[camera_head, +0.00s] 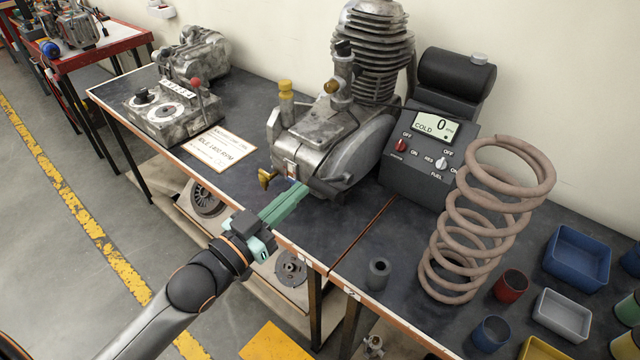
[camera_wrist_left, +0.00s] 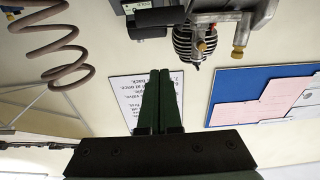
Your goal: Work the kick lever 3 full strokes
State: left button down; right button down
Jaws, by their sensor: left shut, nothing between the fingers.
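The engine (camera_head: 335,140) is a grey metal block with a tall finned cylinder, standing on the dark bench. A brass-coloured fitting (camera_head: 266,177) sticks out low on its front left. I cannot make out the kick lever for certain. My left gripper (camera_head: 300,190), with green fingers, is shut and empty in front of the engine's lower front. Whether the fingertips touch the engine is unclear. In the left wrist view the shut fingers (camera_wrist_left: 160,74) point at the wall, and the engine (camera_wrist_left: 225,14) appears upside down at the top. My right gripper is not in view.
A control box (camera_head: 430,150) with a display reading COLD 0 stands right of the engine. A large coil spring (camera_head: 470,235) and small bins (camera_head: 562,315) are further right. A control panel (camera_head: 165,115) and a paper card (camera_head: 215,148) lie left.

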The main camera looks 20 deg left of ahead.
pick_arm(q)
send_over(324, 189)
jog(key=shift+r+p, duration=0.4)
jog(key=shift+p, duration=0.05)
jog(key=shift+s+a+f, duration=0.1)
jog(key=shift+s+f, duration=0.15)
jog(key=shift+f, duration=0.8)
jog(key=shift+s+a+f, duration=0.1)
jog(key=shift+s+f, duration=0.15)
jog(key=shift+f, duration=0.75)
jog(key=shift+f, duration=0.1)
